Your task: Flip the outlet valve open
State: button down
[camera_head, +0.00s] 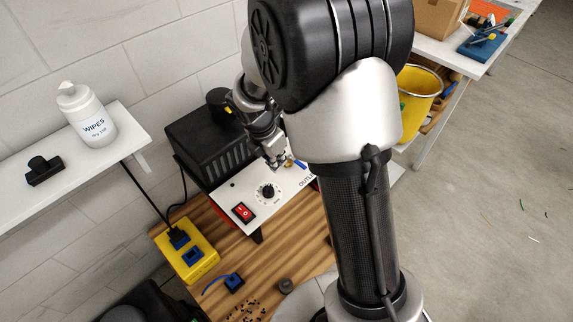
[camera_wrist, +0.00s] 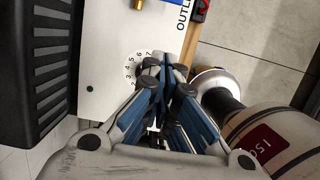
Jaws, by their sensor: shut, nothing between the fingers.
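The outlet valve shows in the head view as a brass fitting (camera_head: 289,166) with a blue handle (camera_head: 300,164), at the right of the white panel, partly hidden by my arm. In the wrist view only the brass fitting (camera_wrist: 138,3) and a sliver of blue show at the top edge, by the "OUTL" lettering. My gripper (camera_head: 278,165) is just left of the valve in the head view. In the wrist view its fingertips (camera_wrist: 165,62) are together and empty, over the panel's numbered dial and apart from the valve. Whether the handle is open or closed is unclear.
The panel (camera_head: 233,195) carries a black knob (camera_head: 268,192) and a red switch (camera_head: 243,212). A black finned housing (camera_head: 208,135) stands behind it. A yellow socket box (camera_head: 190,258) sits on the wooden bench. A shelf with a wipes bottle (camera_head: 88,115) is at left.

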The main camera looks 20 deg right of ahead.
jog(key=b+x, duration=0.4)
jog(key=x, duration=0.6)
jog(key=shift+d, duration=0.1)
jog(key=shift+w+d+r, duration=0.1)
jog(key=shift+w+d, duration=0.2)
jog(key=shift+d, duration=0.25)
jog(key=shift+w+d+r, duration=0.1)
jog(key=shift+w+d, duration=0.15)
jog(key=shift+d, duration=0.35)
jog(key=shift+w+d+b, duration=0.15)
jog(key=shift+d+b, duration=0.15)
jog(key=shift+d, duration=0.2)
jog(key=shift+r, duration=0.1)
jog(key=shift+d+p, duration=0.1)
jog(key=shift+p, duration=0.2)
jog(key=shift+d+n, duration=0.1)
jog(key=shift+n, duration=0.2)
